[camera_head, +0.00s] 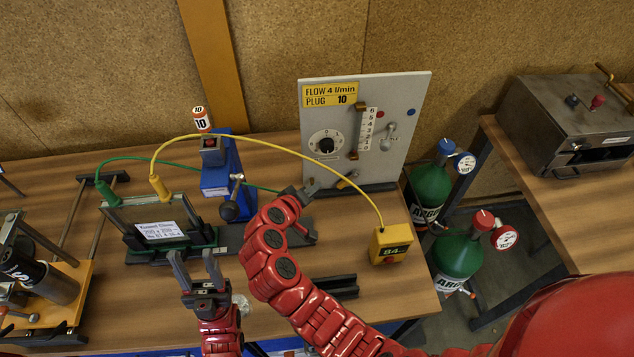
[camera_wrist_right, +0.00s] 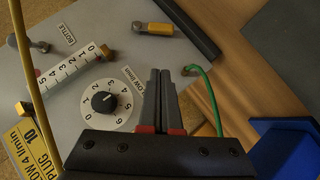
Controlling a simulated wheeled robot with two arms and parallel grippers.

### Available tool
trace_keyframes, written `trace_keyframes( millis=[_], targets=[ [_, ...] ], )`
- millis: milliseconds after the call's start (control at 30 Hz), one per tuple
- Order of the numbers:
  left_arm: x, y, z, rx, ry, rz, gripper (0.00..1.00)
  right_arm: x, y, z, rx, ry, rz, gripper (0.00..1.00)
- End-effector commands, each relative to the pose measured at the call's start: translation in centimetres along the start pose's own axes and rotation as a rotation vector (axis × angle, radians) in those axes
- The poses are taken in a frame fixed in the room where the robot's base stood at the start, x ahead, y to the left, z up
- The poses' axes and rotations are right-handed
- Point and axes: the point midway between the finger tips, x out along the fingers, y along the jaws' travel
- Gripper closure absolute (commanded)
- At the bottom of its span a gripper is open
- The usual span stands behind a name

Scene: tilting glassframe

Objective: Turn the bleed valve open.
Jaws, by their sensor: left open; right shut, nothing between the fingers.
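The grey gas panel (camera_head: 360,85) stands upright at the back of the bench. It carries a black flow knob on a white dial (camera_head: 326,145), a grey lever (camera_head: 388,132) and a yellow-handled valve (camera_head: 347,182) low down. In the right wrist view the flow knob (camera_wrist_right: 103,102) is left of my fingers and the yellow handle (camera_wrist_right: 155,29) is beyond them. No readable label names the bleed valve. My right gripper (camera_wrist_right: 160,74) is shut and empty, close before the panel's lower part. My left gripper (camera_head: 197,262) is open and empty above the bench front.
A yellow cable (camera_head: 270,143) arches to a yellow box (camera_head: 391,243) on the bench's right side. A green hose (camera_wrist_right: 214,95) runs right of my right fingers. A blue stand (camera_head: 214,178) and glass frame (camera_head: 155,222) are left. Green argon bottles (camera_head: 457,258) stand right, beyond the bench edge.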

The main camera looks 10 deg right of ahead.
Motion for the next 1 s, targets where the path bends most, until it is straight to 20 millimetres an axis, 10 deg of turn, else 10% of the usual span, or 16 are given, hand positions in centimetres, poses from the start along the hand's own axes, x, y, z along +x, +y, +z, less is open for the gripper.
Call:
trace_keyframes(
  millis=[400,1000],
  targets=[
    [-0.4,0.0,0.1,0.000,0.001,0.000,0.50,8.4,0.1,1.0,-0.002,-0.005,0.001,1.00],
    [-0.2,0.0,0.0,0.000,0.001,0.000,0.50,10.2,0.0,2.8,0.000,0.002,0.000,1.00]
  ],
)
